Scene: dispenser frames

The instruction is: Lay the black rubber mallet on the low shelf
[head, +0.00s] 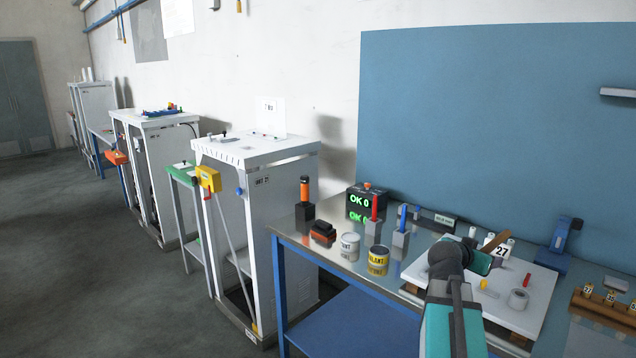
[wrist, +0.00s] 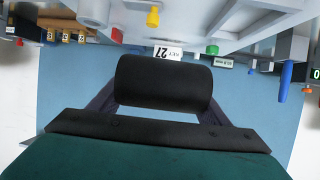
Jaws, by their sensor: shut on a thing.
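My gripper (head: 490,258) is above the white board on the workbench. It is shut on the black rubber mallet. In the wrist view the mallet's black cylindrical head (wrist: 163,84) lies crosswise between the two dark fingers (wrist: 160,112). In the head view a brown wooden handle (head: 497,243) sticks out past my gripper, up and to the right; my gripper hides most of the head. A blue low shelf (head: 350,322) runs under the workbench top, at the lower middle of the head view. The part of it that shows is bare.
The steel bench top (head: 325,262) holds a white can (head: 349,246), a yellow can (head: 378,262), tools in grey blocks and a green-lit display (head: 360,205). A white board (head: 535,290) carries small items and a "27" card. The bench's blue leg (head: 279,295) borders the shelf.

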